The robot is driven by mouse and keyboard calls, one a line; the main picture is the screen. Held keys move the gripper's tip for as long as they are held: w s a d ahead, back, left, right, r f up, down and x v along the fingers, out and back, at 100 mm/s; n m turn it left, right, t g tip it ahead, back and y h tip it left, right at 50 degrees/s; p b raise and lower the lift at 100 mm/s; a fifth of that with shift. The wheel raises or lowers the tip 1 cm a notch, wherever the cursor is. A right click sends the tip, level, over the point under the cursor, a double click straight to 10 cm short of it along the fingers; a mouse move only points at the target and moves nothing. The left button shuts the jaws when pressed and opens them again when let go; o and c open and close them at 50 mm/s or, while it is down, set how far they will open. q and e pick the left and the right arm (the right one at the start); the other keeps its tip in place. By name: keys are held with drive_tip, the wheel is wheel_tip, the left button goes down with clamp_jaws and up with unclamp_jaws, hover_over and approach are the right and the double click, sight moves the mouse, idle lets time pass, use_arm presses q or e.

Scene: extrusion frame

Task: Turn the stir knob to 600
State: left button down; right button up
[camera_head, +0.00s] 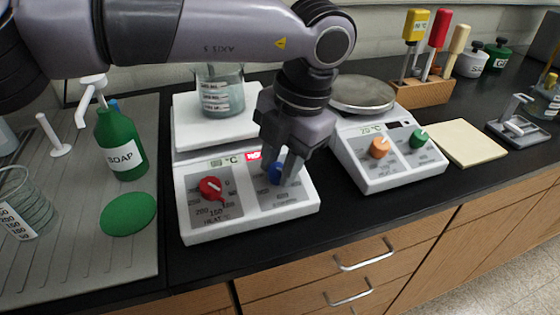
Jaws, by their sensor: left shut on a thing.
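A white hot plate stirrer (190,228) stands on the black bench in the middle of the view. Its red heat knob (210,187) is on the left of the front panel. Its blue knob (274,172) is on the right of the panel, partly hidden by my left gripper. My left gripper (284,176) points down at the panel and is shut on the blue knob. The fingers and knob hide most of the scale around it, so its setting cannot be read. A glass beaker (220,92) stands on the white top plate. My right gripper is not in view.
A second white stirrer (372,178) with orange (380,147) and green (419,138) knobs stands close on the right. A green soap bottle (121,145) and a green disc (128,214) are on the left. A tool block (425,93) is behind right. The bench front edge is clear.

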use_arm(q)
drive_tip(key=m, duration=0.4)
drive_tip(key=shift+m+t+y+b, duration=0.3)
drive_tip(key=shift+t, duration=0.1)
drive_tip(key=shift+s+m+t+b, duration=0.1)
drive_tip(key=shift+m+t+b, duration=0.25)
drive_tip(key=shift+m, duration=1.55)
drive_tip(key=c, duration=0.8)
unclamp_jaws()
drive_tip(key=shift+v, duration=3.6)
